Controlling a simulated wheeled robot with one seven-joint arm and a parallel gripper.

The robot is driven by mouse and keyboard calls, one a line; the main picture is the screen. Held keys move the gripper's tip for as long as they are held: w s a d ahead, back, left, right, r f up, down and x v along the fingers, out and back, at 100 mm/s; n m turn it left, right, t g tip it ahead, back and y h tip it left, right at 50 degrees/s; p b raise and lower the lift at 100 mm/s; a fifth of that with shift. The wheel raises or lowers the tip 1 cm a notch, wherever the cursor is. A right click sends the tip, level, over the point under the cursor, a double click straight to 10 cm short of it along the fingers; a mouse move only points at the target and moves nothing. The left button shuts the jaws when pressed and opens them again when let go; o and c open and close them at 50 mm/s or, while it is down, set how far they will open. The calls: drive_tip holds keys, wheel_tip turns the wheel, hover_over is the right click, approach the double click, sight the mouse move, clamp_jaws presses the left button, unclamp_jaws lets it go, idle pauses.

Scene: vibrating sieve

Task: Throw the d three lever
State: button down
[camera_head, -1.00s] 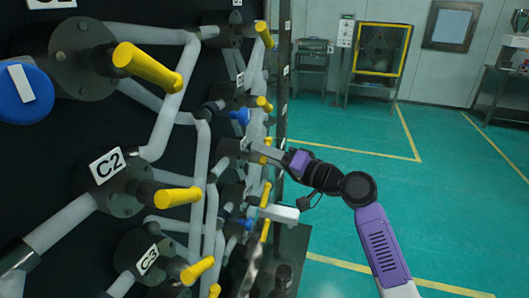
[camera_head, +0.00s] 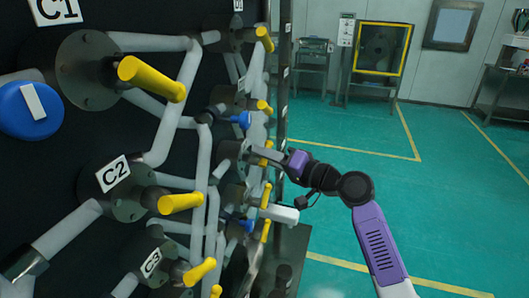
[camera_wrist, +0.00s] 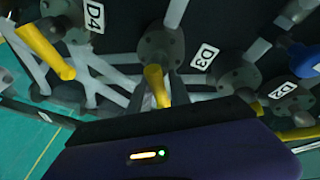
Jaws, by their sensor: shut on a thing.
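The D3 label (camera_wrist: 204,56) shows in the wrist view beside a dark round valve (camera_wrist: 160,45). That valve's yellow lever (camera_wrist: 157,84) points down toward my gripper, and its lower end is hidden behind the purple gripper body. In the head view my gripper (camera_head: 257,154) reaches from the right to the panel's column of valves. It is shut on the yellow lever (camera_head: 266,147), of which only a little shows. The fingertips themselves are hard to make out.
Another yellow lever (camera_wrist: 45,50) by the D4 label (camera_wrist: 95,15) is close on the left in the wrist view. A blue handle (camera_wrist: 305,58) and the D2 label (camera_wrist: 283,90) are on the right. Grey pipes crowd the panel.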

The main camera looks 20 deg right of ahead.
drive_tip(key=m+p, duration=0.1)
drive_tip(key=p, duration=0.1)
drive_tip(key=m+g+p, duration=0.1)
drive_tip(key=m+p, duration=0.1)
drive_tip(key=shift+d+f+p, duration=0.15)
drive_tip(key=shift+f+p, duration=0.15)
drive_tip(key=shift+p, duration=0.05)
drive_tip(key=m+p, duration=0.1)
drive_tip(key=p, duration=0.1)
drive_tip(key=m+g+p, duration=0.1)
drive_tip(key=p, duration=0.1)
drive_tip(key=shift+f+m, duration=0.3)
drive_tip(key=shift+m, duration=0.1)
drive_tip(key=m+g+p, duration=0.1)
drive_tip(key=p, duration=0.1)
drive_tip(key=m+p, duration=0.1)
drive_tip(key=shift+f+m+g+p, duration=0.4)
drive_tip(key=shift+s+f+m+g+p, duration=0.15)
drive_tip(key=shift+f+m+g+p, duration=0.35)
drive_tip(key=shift+m+p, duration=0.45)
drive_tip(key=shift+a, duration=0.25)
drive_tip(key=c, duration=1.3)
unclamp_jaws()
drive_tip(key=shift+r+y, duration=0.25)
drive_tip(key=shift+y, duration=0.05)
drive_tip(key=shift+r, duration=0.15)
drive_tip(key=shift+d, duration=0.1)
